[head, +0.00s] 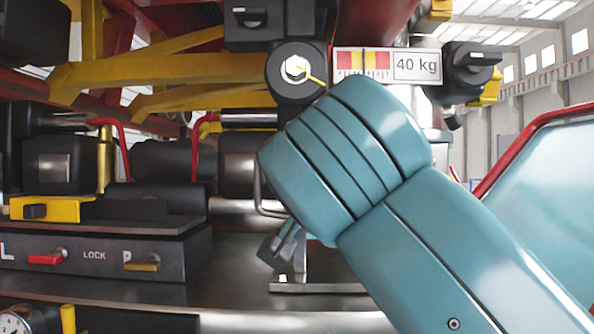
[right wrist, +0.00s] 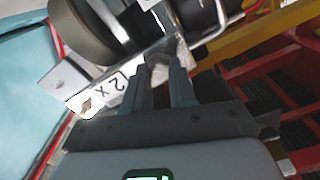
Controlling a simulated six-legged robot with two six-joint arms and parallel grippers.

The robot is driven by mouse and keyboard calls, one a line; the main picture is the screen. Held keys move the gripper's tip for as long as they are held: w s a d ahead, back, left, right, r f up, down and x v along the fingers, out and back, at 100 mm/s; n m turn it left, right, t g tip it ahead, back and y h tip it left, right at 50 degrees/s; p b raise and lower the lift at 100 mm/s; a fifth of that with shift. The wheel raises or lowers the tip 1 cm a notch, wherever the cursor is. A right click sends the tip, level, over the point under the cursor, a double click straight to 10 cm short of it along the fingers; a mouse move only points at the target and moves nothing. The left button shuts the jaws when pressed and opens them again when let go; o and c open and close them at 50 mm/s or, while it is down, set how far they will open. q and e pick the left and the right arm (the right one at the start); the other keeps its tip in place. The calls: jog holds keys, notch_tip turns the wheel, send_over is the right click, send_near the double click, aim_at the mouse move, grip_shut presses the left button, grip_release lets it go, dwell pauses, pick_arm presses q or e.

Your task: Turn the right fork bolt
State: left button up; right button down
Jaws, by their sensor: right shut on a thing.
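In the right wrist view my right gripper (right wrist: 160,72) has its two fingers on either side of a small grey rounded piece (right wrist: 157,60), which looks like the fork bolt's end. The fingers are shut on it. In the head view my teal right arm comes in from the lower right and covers the place where the fingers hold, so the bolt is hidden there. My left gripper is not in view.
A hex nut (head: 295,67) with a yellow pointer is above my arm, beside a "40 kg" scale plate (head: 387,65). A black knob (head: 470,70) is right of it. A panel with a red lever (head: 45,259) and a yellow lever (head: 141,267) is lower left. A red-edged teal panel (head: 560,190) stands at right.

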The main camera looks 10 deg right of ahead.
jog(key=shift+r+m, duration=0.15)
jog(key=shift+m, duration=0.65)
jog(key=c, duration=0.9)
grip_release()
jog(key=shift+w, duration=0.15)
